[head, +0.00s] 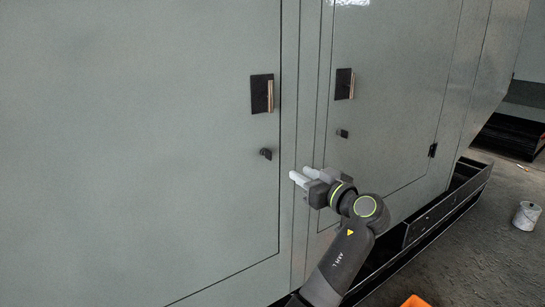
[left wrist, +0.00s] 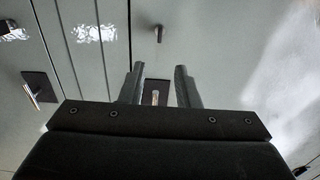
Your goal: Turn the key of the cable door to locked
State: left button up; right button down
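Two grey-green doors stand side by side, and no label shows which is the cable door. The left door (head: 190,150) has a small dark key (head: 265,153) below its handle plate (head: 262,93). The right door (head: 385,90) has a key (head: 342,133) below its handle plate (head: 343,83). My left gripper (head: 304,175) is in front of the strip between the doors, below and between both keys, apart from them. In the left wrist view its fingers (left wrist: 160,88) are spread and empty. Beyond them show one key (left wrist: 159,33) and a handle (left wrist: 155,97). My right gripper is out of view.
A dark hinge (head: 432,150) sits on the right door's edge. A dark plinth (head: 450,205) juts out along the bottom of the cabinet. A white roll (head: 526,215) stands on the floor at right, and an orange object (head: 414,301) shows at the bottom edge.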

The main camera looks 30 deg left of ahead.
aim_at(271, 156)
pick_arm(q)
jog(key=p+x, duration=0.3)
jog(key=x, duration=1.1)
jog(key=shift+w, duration=0.1)
grip_shut()
